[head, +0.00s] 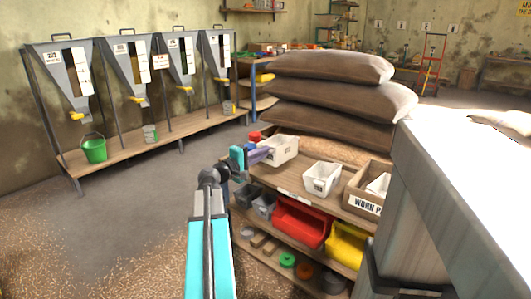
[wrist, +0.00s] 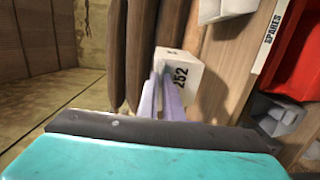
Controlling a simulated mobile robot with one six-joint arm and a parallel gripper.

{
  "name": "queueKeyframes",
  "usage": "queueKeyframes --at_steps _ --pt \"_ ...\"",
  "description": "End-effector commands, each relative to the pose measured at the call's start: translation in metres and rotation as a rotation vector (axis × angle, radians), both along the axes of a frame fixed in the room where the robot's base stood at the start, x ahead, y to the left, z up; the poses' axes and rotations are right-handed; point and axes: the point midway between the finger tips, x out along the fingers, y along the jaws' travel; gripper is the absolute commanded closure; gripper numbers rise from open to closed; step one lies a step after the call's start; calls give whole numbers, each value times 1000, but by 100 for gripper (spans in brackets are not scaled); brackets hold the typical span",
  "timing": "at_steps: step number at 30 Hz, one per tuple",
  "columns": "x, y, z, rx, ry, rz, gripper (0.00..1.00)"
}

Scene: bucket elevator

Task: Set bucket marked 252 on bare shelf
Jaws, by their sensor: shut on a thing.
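A white bucket marked 252 (wrist: 187,82) shows in the wrist view, and it appears in the head view (head: 283,149) at the sack end of a wooden shelf top (head: 293,186). My gripper (wrist: 164,78) has its lilac fingers closed at the bucket's near side; in the head view my gripper (head: 265,154) reaches it from the left. The fingers hide part of the bucket. Whether its base touches the wood is unclear. A second white bucket (head: 322,178) stands apart on the same shelf top, its label too small to read. I cannot tell which shelf is the bare one.
Large brown sacks (head: 335,98) are stacked close behind the bucket. A box marked WORN (head: 365,207) stands at the right end. Red (head: 299,222) and yellow (head: 345,246) bins sit below. Hoppers (head: 62,80) and a green bucket (head: 94,149) stand left, beyond open floor.

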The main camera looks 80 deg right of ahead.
Motion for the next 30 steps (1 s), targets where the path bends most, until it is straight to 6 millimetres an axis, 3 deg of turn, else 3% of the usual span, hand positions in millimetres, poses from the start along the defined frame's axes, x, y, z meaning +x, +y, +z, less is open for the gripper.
queueKeyframes --at_steps 8,30 --pt "6 10 0 -1 1 1 100" --pt "6 11 0 -1 1 0 100"
